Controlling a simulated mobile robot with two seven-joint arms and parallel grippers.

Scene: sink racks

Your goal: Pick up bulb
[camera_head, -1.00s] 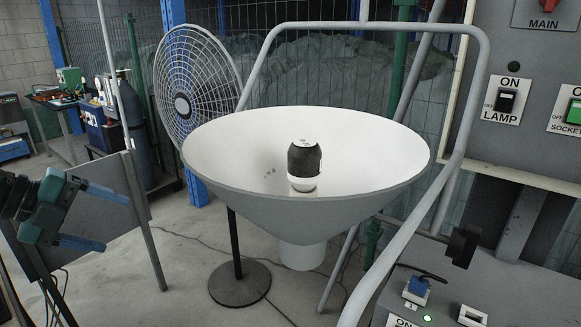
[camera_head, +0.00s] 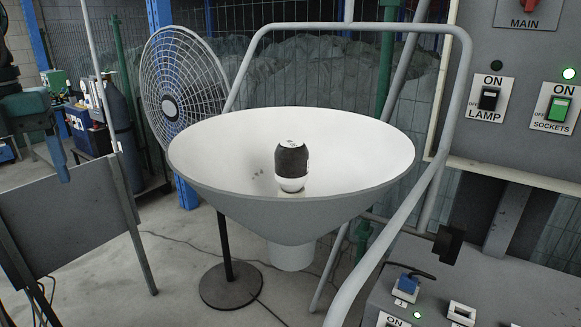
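The bulb (camera_head: 291,165) is dark with a white top and a white lower end. It stands upright at the bottom of a wide white conical bowl or lamp shade (camera_head: 215,137) in the middle of the view. My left gripper (camera_head: 60,160) is at the left edge, well left of the bowl and apart from the bulb. It points down, and only one blue finger shows clearly, so its opening is hidden. My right gripper is out of view.
A grey bent tube frame (camera_head: 463,110) rises around the bowl's back and right. A fan (camera_head: 185,85) stands behind left. A grey board (camera_head: 75,220) stands at left. Switch panels, with a lamp switch (camera_head: 489,98) and sockets switch (camera_head: 558,108), are at right.

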